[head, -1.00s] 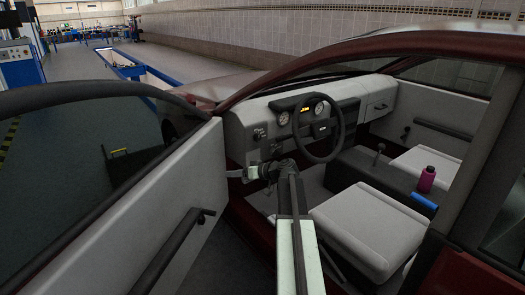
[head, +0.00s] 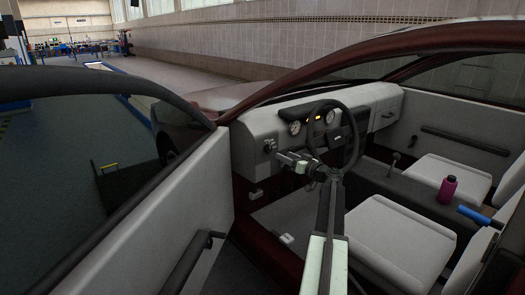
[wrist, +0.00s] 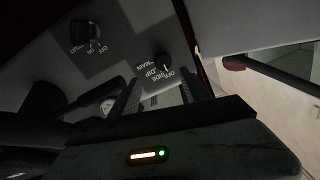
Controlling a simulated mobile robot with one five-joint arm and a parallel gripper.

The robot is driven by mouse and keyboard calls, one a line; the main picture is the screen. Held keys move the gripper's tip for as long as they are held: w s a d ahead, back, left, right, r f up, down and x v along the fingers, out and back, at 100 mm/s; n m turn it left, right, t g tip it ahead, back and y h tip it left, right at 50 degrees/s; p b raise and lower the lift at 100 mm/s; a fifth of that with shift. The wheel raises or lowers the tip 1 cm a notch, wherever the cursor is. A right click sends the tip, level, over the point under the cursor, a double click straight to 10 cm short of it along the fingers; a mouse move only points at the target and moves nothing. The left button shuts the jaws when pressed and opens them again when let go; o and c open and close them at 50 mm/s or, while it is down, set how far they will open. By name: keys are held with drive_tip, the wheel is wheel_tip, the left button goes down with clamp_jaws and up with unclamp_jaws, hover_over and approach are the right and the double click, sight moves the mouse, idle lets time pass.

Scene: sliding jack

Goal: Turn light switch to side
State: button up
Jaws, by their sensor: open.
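The light switch is a dark round knob (wrist: 163,60) on the dashboard panel, with OFF, SIDE, DIP and MAIN printed around it in the wrist view. A small pale mark shows near its edge; I cannot tell which label it points at. My gripper (wrist: 160,92) is open, its two dark fingers reaching toward the knob from below in the picture, one on each side of its line. I cannot tell whether they touch it. In the head view my gripper (head: 275,155) is at the left end of the dashboard, left of the steering wheel, and the switch is hard to make out.
A second dark knob (wrist: 85,35) with OFF and ON labels sits left of the switch. The steering wheel (head: 354,140) is close to the right of my arm. The open car door (head: 205,185) stands at the left. A seat (head: 400,240) is at the right.

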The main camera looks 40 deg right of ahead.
sight(270, 150)
drive_tip(key=w, duration=0.8)
drive_tip(key=shift+w+a, duration=0.1)
drive_tip(key=shift+w, duration=0.15)
clamp_jaws()
